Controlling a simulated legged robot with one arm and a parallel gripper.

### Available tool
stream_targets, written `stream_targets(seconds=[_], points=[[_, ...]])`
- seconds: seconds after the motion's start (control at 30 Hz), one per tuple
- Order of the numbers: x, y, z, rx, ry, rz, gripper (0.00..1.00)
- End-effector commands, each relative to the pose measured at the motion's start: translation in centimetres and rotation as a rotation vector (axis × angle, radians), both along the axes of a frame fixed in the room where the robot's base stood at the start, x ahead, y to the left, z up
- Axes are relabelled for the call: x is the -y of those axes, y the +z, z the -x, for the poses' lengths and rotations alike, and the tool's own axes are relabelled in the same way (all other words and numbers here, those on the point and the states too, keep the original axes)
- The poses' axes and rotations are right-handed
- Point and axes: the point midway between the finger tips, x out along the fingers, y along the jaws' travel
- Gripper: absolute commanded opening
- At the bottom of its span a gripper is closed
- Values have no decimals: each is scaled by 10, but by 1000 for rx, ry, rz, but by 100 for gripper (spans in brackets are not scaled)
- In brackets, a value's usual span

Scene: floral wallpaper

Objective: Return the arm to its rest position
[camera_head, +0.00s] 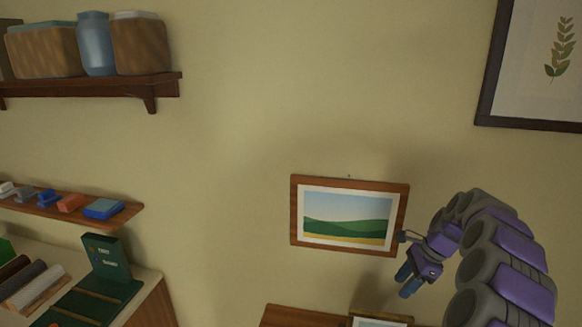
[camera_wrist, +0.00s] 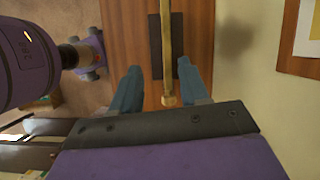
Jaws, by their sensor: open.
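My purple arm reaches in from the right in the head view. My gripper (camera_head: 407,282) has blue fingers and points down, in front of the wall near the lower right corner of a framed landscape picture (camera_head: 345,228). In the wrist view my gripper (camera_wrist: 159,67) is open, its two blue fingers well apart. A thin tan bar (camera_wrist: 166,45) with a dark flat piece (camera_wrist: 155,48) beside it shows between the fingers. I cannot tell how far below them it lies, and neither finger visibly grips it.
Below my gripper is a wooden surface (camera_head: 285,316) with a second framed picture (camera_head: 382,322), cut off by the lower edge. A dark-framed plant print (camera_head: 487,95) hangs at upper right. Shelves (camera_head: 95,87) and a low shelf (camera_head: 120,215) are at left.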

Motion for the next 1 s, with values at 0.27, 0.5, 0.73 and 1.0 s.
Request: stream_targets(seconds=[0.27,0.5,0.73,1.0], points=[[-99,36,46,100,414,26,45],[-161,48,110,161,763,73,45],[-199,43,186,188,1070,123,45],[-216,20,279,193,1388,186,45]])
